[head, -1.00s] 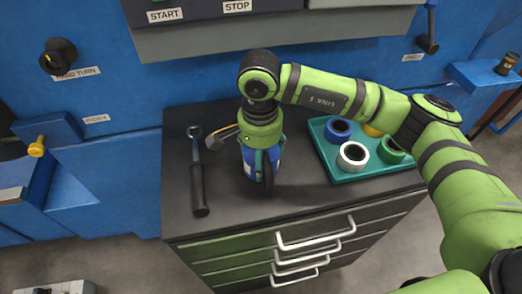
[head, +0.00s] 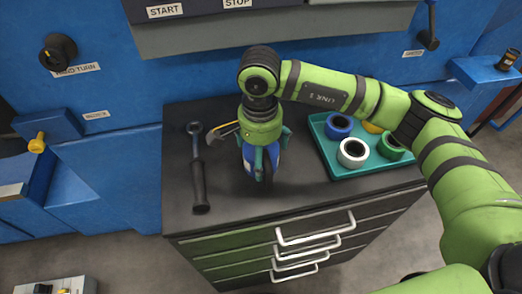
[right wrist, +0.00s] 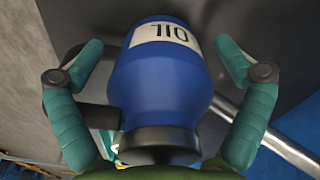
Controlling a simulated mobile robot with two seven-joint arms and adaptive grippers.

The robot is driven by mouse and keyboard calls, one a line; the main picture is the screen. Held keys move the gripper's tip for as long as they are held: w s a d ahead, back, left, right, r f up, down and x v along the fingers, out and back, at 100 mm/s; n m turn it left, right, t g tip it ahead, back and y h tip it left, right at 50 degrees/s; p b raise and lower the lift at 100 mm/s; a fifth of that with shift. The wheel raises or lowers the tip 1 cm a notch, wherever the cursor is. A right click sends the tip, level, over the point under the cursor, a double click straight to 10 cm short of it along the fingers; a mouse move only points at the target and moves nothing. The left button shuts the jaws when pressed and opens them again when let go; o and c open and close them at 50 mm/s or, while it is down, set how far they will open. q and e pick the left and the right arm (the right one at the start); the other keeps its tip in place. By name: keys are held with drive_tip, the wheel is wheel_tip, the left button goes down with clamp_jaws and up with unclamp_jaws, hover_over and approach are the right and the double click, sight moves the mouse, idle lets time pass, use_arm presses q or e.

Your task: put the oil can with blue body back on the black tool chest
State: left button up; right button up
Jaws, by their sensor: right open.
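The oil can with blue body (head: 247,157) stands on the black tool chest (head: 225,200), left of the middle of its top, partly hidden by my gripper. In the right wrist view the can (right wrist: 165,75) fills the middle, with a white OIL label and a dark narrow end toward my palm. My right gripper (head: 266,152) points down over the can. Its teal fingers are open on both sides of the can, with gaps visible in the right wrist view. My left gripper is out of view.
A black-handled wrench (head: 198,175) and a yellow-handled tool (head: 224,130) lie left of the can. A teal tray (head: 345,175) with several tape rolls stands at right. The blue machine wall (head: 200,60) rises behind.

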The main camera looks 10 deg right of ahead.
wheel_tip(320, 180, up, 11)
drive_tip(key=b, duration=0.3)
drive_tip(key=shift+w+a, duration=0.1)
drive_tip(key=shift+r, duration=0.5)
